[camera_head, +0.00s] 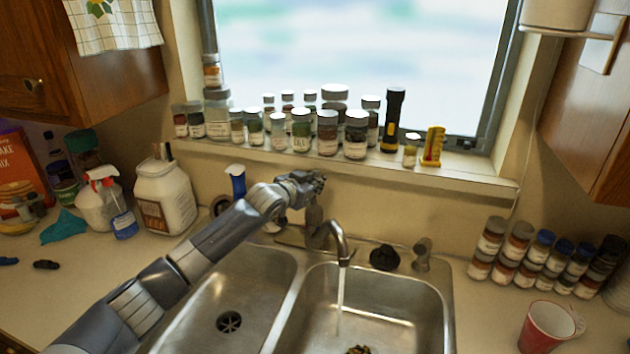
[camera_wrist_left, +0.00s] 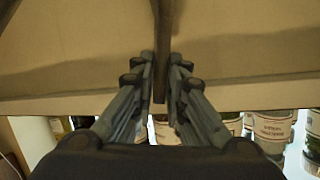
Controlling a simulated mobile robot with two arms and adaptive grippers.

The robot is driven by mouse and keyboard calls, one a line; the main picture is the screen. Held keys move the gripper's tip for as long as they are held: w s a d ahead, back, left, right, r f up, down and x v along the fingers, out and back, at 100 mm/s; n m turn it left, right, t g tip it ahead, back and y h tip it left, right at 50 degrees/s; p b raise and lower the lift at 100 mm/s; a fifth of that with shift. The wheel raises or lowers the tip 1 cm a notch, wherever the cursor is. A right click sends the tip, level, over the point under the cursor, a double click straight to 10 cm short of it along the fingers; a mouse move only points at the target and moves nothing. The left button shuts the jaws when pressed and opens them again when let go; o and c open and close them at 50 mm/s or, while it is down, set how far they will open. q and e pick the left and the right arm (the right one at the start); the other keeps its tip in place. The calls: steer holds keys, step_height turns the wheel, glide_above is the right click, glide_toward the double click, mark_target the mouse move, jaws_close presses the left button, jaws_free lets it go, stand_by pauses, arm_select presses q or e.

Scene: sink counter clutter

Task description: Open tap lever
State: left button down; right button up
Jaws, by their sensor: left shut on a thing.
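The metal tap (camera_head: 330,232) stands behind the double sink, and its spout hangs over the right basin. A stream of water (camera_head: 340,300) runs from the spout. My left gripper (camera_head: 310,183) is at the top of the tap, and my forearm reaches there across the left basin. In the left wrist view my gripper's fingers (camera_wrist_left: 161,62) are closed on the tap lever (camera_wrist_left: 161,22), a thin dark bar between the fingertips. In the head view the lever is mostly hidden by the gripper. My right gripper is not in view.
Several spice jars (camera_head: 301,130) and a black flashlight (camera_head: 393,119) line the window ledge just behind my gripper. A white jug (camera_head: 165,196) and spray bottles stand left. A red cup (camera_head: 548,326) and more jars (camera_head: 487,248) are at right. The right basin (camera_head: 400,290) is mostly clear.

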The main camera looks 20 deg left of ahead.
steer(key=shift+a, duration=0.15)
arm_select(q)
steer(key=c, duration=1.8)
jaws_free()
steer(key=shift+o, duration=1)
steer(key=shift+s, duration=0.1)
steer(key=shift+s+r, duration=0.1)
steer(key=shift+s, duration=0.1)
steer(key=v, duration=1.1)
steer(key=shift+s, duration=0.2)
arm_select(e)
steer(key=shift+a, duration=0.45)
arm_select(q)
steer(key=shift+a, duration=0.1)
